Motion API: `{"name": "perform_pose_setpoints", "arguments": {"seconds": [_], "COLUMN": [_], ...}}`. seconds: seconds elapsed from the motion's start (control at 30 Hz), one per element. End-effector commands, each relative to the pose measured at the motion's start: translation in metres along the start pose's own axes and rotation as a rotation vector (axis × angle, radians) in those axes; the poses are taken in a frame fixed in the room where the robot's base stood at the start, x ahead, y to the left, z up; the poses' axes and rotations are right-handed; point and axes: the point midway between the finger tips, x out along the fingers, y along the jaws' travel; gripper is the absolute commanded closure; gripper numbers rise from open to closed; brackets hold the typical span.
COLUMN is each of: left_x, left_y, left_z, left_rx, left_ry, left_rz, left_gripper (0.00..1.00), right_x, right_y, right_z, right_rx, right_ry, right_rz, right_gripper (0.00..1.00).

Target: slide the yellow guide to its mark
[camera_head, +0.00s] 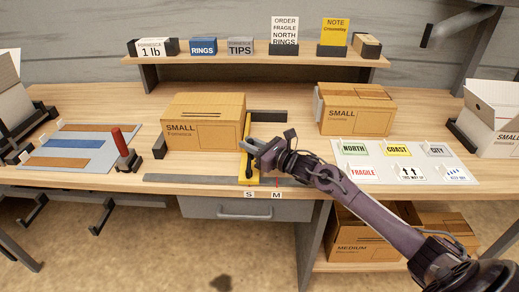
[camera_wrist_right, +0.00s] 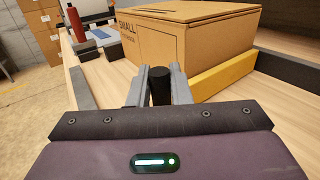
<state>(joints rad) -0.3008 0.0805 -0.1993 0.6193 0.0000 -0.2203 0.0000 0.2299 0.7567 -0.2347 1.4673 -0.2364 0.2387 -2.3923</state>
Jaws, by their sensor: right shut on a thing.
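The yellow guide (camera_head: 247,158) is a long bar lying front to back beside the right side of a small cardboard box (camera_head: 203,119). Its front end is above the S label (camera_head: 249,195); the M label (camera_head: 276,195) and a small red mark (camera_head: 277,184) are to its right. My right gripper (camera_head: 249,146) is at the guide. In the right wrist view its fingers (camera_wrist_right: 162,88) are shut on a dark upright knob (camera_wrist_right: 160,86), with the yellow guide (camera_wrist_right: 224,74) to the right. The fingers partly hide the knob. My left gripper is not in view.
A dark rail (camera_head: 195,178) runs along the bench's front edge, above a drawer (camera_head: 245,209). A second small box (camera_head: 356,109) and a label sheet (camera_head: 398,177) are to the right. A red-handled tool (camera_head: 119,143) stands left. A shelf (camera_head: 265,60) crosses the back.

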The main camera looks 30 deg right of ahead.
Motion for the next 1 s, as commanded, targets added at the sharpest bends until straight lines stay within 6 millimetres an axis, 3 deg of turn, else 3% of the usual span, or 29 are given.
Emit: {"name": "perform_pose_setpoints", "arguments": {"seconds": [0.17, 0.2, 0.33, 0.67, 1.0], "left_x": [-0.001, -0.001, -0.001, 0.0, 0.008], "left_y": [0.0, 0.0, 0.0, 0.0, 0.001], "left_z": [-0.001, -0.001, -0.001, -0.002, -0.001], "left_rx": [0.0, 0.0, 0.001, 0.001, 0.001], "left_ry": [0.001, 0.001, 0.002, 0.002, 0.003], "left_rz": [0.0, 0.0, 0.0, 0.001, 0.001], "left_gripper": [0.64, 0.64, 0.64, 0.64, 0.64], "right_x": [0.0, -0.001, -0.001, -0.003, -0.047], "right_y": [0.0, 0.0, 0.0, -0.001, -0.001], "right_z": [0.0, 0.0, 0.0, -0.001, -0.004], "right_rx": [0.001, 0.002, 0.002, 0.001, -0.001], "right_ry": [0.001, 0.001, 0.001, 0.002, 0.005], "right_rz": [0.0, 0.0, 0.0, -0.001, 0.0], "right_gripper": [1.0, 0.81, 0.64, 0.63, 0.63]}}
